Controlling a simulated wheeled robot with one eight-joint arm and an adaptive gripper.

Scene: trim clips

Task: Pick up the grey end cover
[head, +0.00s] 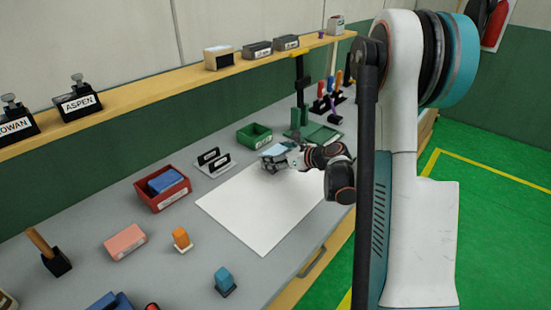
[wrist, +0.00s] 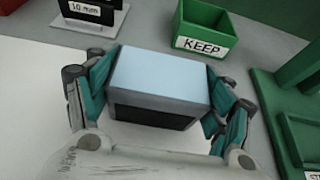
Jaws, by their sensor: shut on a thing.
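A pale blue-grey block with a dark front side, which looks like the grey end cover (wrist: 158,75), sits between the fingers of my gripper (wrist: 160,92) in the wrist view. The teal finger pads press on its left and right sides. In the head view my gripper (head: 272,158) is at the far edge of the white sheet (head: 258,210), and the cover (head: 274,149) shows only in part there. I cannot tell whether the cover touches the surface below.
A green bin marked KEEP (wrist: 204,45) stands just beyond the cover. A black-panelled stand (head: 212,163) is to the left, with a red bin (head: 163,190) holding a blue thing farther left. A green stand (head: 300,115) rises at the right. Most of the white sheet is clear.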

